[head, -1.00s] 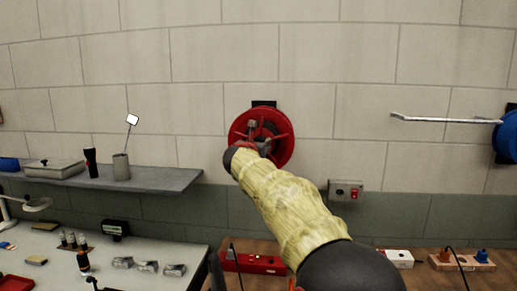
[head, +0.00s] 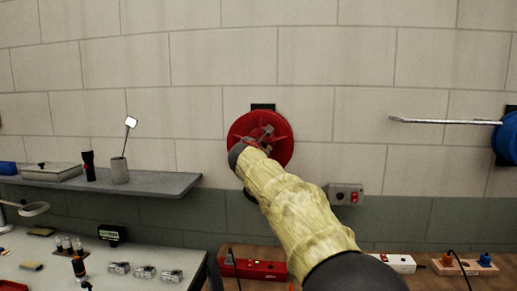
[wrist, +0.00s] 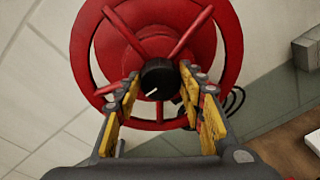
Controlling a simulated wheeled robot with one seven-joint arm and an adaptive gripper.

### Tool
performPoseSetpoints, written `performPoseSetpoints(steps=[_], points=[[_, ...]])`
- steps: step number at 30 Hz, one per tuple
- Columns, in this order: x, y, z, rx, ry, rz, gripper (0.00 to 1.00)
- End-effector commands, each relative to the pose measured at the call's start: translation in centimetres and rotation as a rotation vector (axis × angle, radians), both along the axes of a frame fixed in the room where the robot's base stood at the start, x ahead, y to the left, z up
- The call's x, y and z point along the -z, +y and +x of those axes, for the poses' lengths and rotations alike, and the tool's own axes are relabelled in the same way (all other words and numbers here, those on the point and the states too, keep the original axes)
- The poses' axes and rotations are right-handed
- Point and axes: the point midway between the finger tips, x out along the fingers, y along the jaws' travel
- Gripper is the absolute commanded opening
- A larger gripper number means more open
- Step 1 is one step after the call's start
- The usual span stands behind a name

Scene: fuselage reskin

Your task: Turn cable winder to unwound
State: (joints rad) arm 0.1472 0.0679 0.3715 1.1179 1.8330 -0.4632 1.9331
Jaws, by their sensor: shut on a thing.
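The cable winder is a red spoked reel (head: 282,123) mounted on the wall in the middle of the head view. In the wrist view its red rim and spokes (wrist: 231,45) fill the upper middle. A black round knob (wrist: 157,72) with a white line stands at the front of the reel. My gripper (wrist: 158,88) has its yellow-padded fingers on either side of this knob and is shut on it. In the head view my gripper (head: 266,133) is against the reel's face, partly hidden by my arm. A dark cable loop (wrist: 234,101) hangs beside the reel.
A grey switch box (head: 345,194) with a red button is on the wall right of and below the winder. A grey shelf (head: 150,184) is at left. A blue reel (head: 508,138) with a metal rod is at far right. The wall above is clear.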

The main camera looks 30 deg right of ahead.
Motion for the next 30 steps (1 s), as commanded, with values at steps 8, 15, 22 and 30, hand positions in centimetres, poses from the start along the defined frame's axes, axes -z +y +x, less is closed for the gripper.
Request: performPoseSetpoints(steps=[8,15,22,30], points=[[0.37,0.02,0.1,0.0,0.002,0.005,0.14],[0.28,0.01,0.07,0.0,0.002,0.004,0.48],[0.11,0.0,0.02,0.0,0.0,0.002,0.58],[0.01,0.07,-0.09,0.0,-0.001,0.002,0.58]])
